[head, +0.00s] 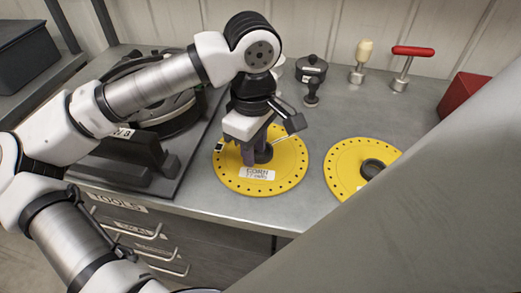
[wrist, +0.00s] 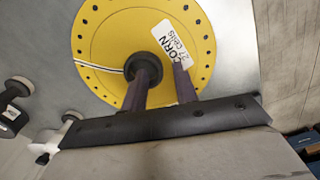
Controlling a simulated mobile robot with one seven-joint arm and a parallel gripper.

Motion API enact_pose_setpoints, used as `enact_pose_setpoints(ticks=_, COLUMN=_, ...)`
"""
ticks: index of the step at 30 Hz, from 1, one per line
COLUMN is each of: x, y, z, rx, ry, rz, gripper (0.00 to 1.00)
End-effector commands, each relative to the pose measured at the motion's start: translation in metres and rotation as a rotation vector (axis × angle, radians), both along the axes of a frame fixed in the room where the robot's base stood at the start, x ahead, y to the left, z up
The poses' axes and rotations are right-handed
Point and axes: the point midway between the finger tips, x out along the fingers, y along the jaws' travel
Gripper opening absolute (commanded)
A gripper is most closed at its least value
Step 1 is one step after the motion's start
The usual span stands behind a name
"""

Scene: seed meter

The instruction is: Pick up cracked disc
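A yellow seed disc with a ring of holes (head: 291,172) lies flat on the grey bench in the head view, with a CORN label and a dark central hub (head: 263,154). In the wrist view this disc (wrist: 112,35) shows a thin line, like a crack, from its left edge to the hub (wrist: 143,65). My gripper (head: 257,158) is low over the disc, pointing down at the hub. In the wrist view my gripper (wrist: 165,69) has its fingers apart. One finger overlaps the hub and the other is over the label; contact cannot be told.
A second yellow disc (head: 340,168) lies to the right, partly hidden by a grey surface in front. A black seed meter (head: 150,165) stands left. A black pot (head: 311,69), two handled tools (head: 412,52) and a red box (head: 468,97) stand behind. Drawers are below the bench.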

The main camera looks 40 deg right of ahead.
Motion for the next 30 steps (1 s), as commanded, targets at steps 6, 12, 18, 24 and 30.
enact_pose_setpoints(ticks=6, x=-0.0003, y=0.0000, z=-0.0126, rx=0.000, ry=0.001, rz=0.000, gripper=0.29)
enact_pose_setpoints(ticks=12, x=-0.0001, y=0.0000, z=-0.0124, rx=0.000, ry=0.000, rz=0.000, gripper=0.23)
enact_pose_setpoints(ticks=18, x=-0.0001, y=0.0000, z=-0.0122, rx=0.000, ry=0.000, rz=0.000, gripper=0.00)
enact_pose_setpoints(ticks=24, x=-0.0001, y=-0.0001, z=-0.0119, rx=0.000, ry=0.000, rz=0.000, gripper=0.00)
enact_pose_setpoints(ticks=30, x=0.0001, y=-0.0002, z=-0.0107, rx=-0.001, ry=-0.001, rz=0.000, gripper=0.00)
